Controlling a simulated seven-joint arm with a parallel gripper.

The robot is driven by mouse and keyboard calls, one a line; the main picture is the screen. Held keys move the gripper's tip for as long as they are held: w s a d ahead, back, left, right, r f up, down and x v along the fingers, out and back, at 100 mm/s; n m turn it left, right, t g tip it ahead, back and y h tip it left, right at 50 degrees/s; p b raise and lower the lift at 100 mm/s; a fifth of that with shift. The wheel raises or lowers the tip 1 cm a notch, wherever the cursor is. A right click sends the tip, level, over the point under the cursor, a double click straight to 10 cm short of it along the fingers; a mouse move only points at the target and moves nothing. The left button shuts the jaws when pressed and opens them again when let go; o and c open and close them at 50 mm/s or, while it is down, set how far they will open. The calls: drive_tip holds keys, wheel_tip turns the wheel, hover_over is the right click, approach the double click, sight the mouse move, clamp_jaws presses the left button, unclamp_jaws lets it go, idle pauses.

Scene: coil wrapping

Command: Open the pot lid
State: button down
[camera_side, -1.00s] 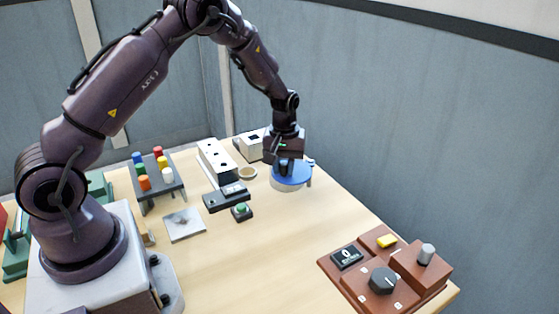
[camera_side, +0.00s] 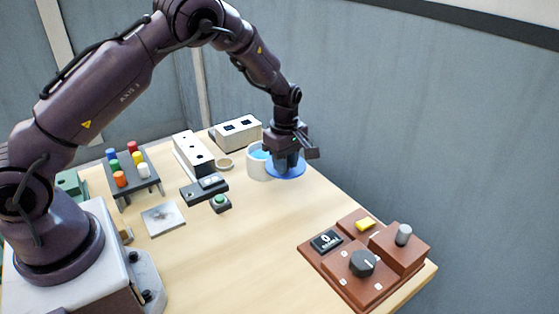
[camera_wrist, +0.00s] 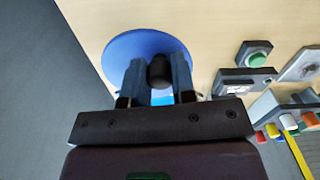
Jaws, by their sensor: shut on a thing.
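The round blue lid (camera_side: 291,172) is off the pot and sits just to the pot's right in the side view. My gripper (camera_side: 286,160) is above it, shut on the lid's dark knob. In the wrist view the two fingers (camera_wrist: 158,75) stand on either side of the knob (camera_wrist: 159,70), over the blue lid (camera_wrist: 135,52). The white pot (camera_side: 256,170) is open, and its blue inside shows. I cannot tell whether the lid touches the table; my gripper hides part of it.
A white block with dark holes (camera_side: 193,155) and a white two-hole box (camera_side: 237,132) stand left of the pot. A green button (camera_side: 220,201) is in front. A brown control panel (camera_side: 365,260) is at the front right. The table's middle is clear.

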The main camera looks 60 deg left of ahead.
drive_tip(key=shift+w+d+r+n, duration=0.1)
drive_tip(key=shift+w+d+n, duration=0.1)
drive_tip(key=shift+n, duration=0.1)
drive_tip(key=c, duration=0.9)
unclamp_jaws()
drive_tip(key=shift+c, duration=0.2)
wheel_tip(320, 180, up, 13)
